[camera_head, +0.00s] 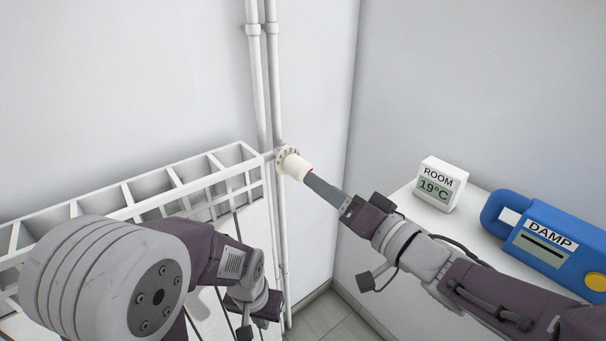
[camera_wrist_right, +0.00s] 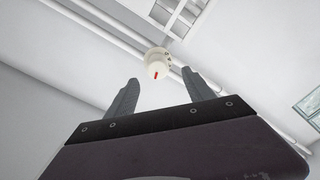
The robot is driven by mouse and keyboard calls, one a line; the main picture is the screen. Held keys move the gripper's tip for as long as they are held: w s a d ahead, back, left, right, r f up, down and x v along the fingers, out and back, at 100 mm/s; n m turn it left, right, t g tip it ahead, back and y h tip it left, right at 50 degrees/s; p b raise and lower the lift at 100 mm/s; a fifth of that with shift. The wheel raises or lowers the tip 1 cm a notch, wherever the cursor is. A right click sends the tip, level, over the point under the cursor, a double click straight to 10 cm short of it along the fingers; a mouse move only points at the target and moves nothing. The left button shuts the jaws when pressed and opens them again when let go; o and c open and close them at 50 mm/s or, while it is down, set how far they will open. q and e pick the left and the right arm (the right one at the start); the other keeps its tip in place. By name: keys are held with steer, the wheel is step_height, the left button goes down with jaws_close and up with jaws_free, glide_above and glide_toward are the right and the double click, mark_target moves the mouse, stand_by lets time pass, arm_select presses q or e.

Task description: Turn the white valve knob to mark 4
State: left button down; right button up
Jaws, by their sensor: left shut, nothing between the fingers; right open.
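The white valve knob (camera_head: 295,166) sits on a valve at the corner of the radiator, beside the upright pipes. In the right wrist view the knob (camera_wrist_right: 157,68) shows a red mark on its face. The numbers on its scale are too small to read. My right gripper (camera_head: 309,178) points at the knob's face from the right. In its wrist view the open right gripper (camera_wrist_right: 160,77) has the knob in line between its fingertips and looks just short of it. My left gripper (camera_head: 257,316) is shut and empty, low in front of the radiator.
The white radiator (camera_head: 140,209) fills the left side. Two pipes (camera_head: 265,80) rise behind the valve. On a white shelf (camera_head: 405,200) at the right stand a room thermometer (camera_head: 437,184) reading 19°C and a blue damp meter (camera_head: 545,240). The floor (camera_head: 330,318) shows below.

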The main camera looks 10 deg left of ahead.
mark_target(300, 171)
steer(key=b+x, duration=0.2)
steer(key=x, duration=0.6)
steer(key=shift+w+f, duration=0.15)
steer(key=shift+f, duration=0.05)
steer(key=shift+w+a, duration=0.2)
steer(key=shift+w, duration=0.05)
jaws_close()
